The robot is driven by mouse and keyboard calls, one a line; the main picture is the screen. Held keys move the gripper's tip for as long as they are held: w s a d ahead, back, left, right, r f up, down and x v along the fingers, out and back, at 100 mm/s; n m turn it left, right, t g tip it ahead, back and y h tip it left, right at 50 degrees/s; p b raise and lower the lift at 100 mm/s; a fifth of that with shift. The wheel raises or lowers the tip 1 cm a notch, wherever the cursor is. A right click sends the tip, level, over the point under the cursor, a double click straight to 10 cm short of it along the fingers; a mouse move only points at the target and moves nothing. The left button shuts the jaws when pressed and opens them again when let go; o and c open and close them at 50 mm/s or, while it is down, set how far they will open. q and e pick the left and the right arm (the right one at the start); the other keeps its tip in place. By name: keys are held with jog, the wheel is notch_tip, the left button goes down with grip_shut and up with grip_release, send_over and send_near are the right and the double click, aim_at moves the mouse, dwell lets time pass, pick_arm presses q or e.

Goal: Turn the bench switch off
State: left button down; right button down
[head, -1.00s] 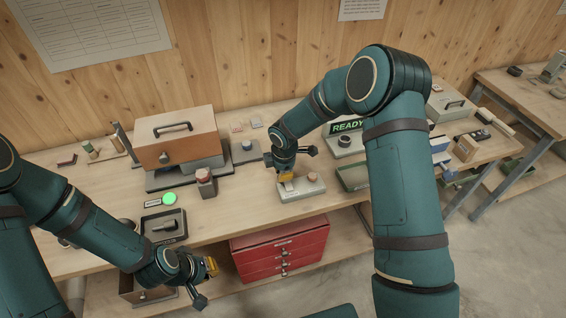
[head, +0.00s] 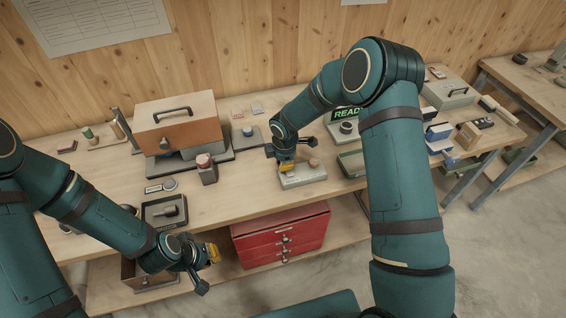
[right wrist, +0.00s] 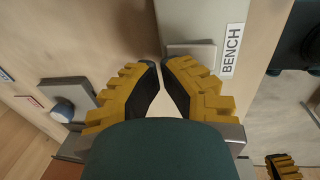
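In the right wrist view the box (right wrist: 196,18) carries a BENCH label (right wrist: 232,50) and a small raised plate. My right gripper (head: 287,168) is over the left end of the box. Its yellow fingertips (right wrist: 160,64) come together beside the plate with nothing between them; I cannot tell whether they touch it. My left gripper (head: 213,253) hangs in front of the bench, away from the switch; its fingers are not clear.
A red-topped block (head: 206,168), an orange-fronted case (head: 178,125) and a dark tray (head: 163,212) stand left of the switch. Red drawers (head: 281,240) are below.

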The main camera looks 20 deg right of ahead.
pick_arm(q)
jog(key=shift+r, duration=0.1)
jog(key=shift+r+p, duration=0.35)
jog(key=shift+p, duration=0.1)
pick_arm(e)
jog(key=shift+r, duration=0.7)
